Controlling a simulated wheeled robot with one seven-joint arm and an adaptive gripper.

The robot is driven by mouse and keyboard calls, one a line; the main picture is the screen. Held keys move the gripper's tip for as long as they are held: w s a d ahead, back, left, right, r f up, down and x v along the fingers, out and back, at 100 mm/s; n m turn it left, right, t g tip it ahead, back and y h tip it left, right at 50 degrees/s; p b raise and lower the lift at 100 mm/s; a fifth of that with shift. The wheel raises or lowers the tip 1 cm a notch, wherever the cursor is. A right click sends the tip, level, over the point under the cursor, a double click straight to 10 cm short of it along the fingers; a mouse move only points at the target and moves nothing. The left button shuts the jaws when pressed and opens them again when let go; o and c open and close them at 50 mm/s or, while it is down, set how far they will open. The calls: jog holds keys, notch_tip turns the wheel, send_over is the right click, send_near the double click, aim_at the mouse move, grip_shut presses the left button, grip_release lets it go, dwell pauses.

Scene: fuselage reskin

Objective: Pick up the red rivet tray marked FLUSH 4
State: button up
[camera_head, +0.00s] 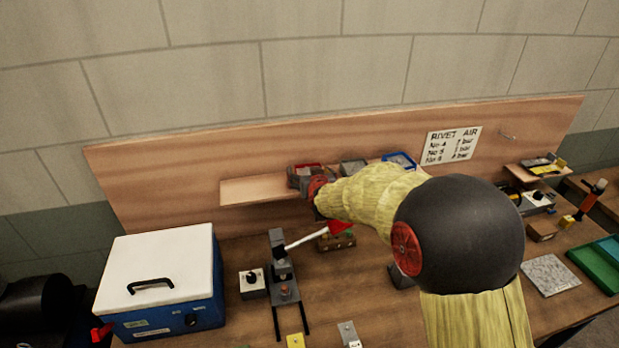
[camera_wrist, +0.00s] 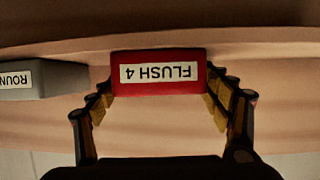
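The red tray (camera_wrist: 158,85) bears a white label reading FLUSH 4, upside down in the wrist view. In the head view the red tray (camera_head: 307,166) is on the small wooden wall shelf (camera_head: 250,190), partly hidden behind my gripper (camera_head: 303,180). In the wrist view my gripper (camera_wrist: 158,98) has one finger at each side of the tray, with the tips close to its side edges. The fingers stand wide apart, and firm contact with the tray is not visible.
A grey tray labelled ROUN… (camera_wrist: 40,79) is beside the red one; its label is cut off. A blue tray (camera_head: 399,160) is farther right. Below are a blue-and-white box (camera_head: 160,275), a clamp-like tool (camera_head: 283,275) and a wooden block (camera_head: 337,240).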

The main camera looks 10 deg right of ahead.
jog(key=c, duration=1)
jog(key=shift+r, duration=0.1)
jog(key=shift+c, duration=0.4)
